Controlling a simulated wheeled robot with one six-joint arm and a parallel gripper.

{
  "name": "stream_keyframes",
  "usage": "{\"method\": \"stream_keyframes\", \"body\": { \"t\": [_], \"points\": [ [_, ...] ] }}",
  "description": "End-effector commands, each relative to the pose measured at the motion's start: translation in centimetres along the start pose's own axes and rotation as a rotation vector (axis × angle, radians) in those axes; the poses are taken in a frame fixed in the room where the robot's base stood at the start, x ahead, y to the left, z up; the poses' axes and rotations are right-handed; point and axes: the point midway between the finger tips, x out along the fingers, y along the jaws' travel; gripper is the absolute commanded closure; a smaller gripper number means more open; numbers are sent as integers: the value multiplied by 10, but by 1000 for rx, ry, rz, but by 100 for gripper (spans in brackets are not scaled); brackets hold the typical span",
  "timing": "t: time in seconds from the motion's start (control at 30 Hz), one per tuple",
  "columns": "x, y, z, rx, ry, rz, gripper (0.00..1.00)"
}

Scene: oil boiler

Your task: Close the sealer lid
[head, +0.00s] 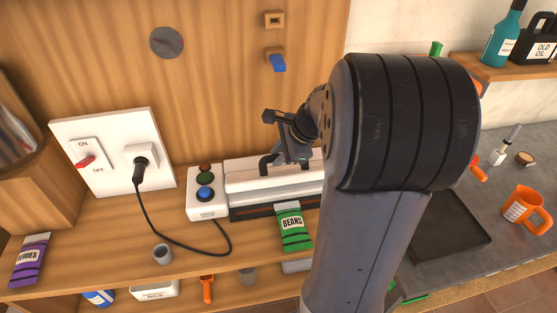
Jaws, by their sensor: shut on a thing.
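The white sealer (207,208) stands on the wooden shelf against the back panel, with a green and a blue button on its left end. Its long white lid (255,184) lies behind a dark sealing strip that shows along the front. My gripper (278,158) is at the lid's dark handle and is shut on it. My arm hides the right part of the sealer and lid. A green beans bag (294,230) is in front of the sealer, its top edge at the strip. I cannot tell whether it reaches into the strip.
A black cord runs from the wall plug (141,164) to the sealer. A small grey cup (163,254) and a purple berries bag (29,260) are on the shelf at left. A black tray (447,235) and an orange mug (526,209) are on the right counter.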

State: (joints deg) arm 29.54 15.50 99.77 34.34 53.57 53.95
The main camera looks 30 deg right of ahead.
Motion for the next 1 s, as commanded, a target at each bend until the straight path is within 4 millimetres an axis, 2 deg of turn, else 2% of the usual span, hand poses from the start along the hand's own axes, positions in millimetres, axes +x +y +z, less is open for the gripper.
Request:
{"method": "stream_keyframes", "body": {
  "t": [0.03, 0.5, 0.87, 1.0],
  "points": [
    [8, 8, -3, -11, 1, -30, 100],
    [18, 44, -8, -117, 2, -283, 100],
    [25, 63, -11, -184, 1, -448, 100],
    [27, 68, -12, -186, 0, -444, 100]
  ]
}}
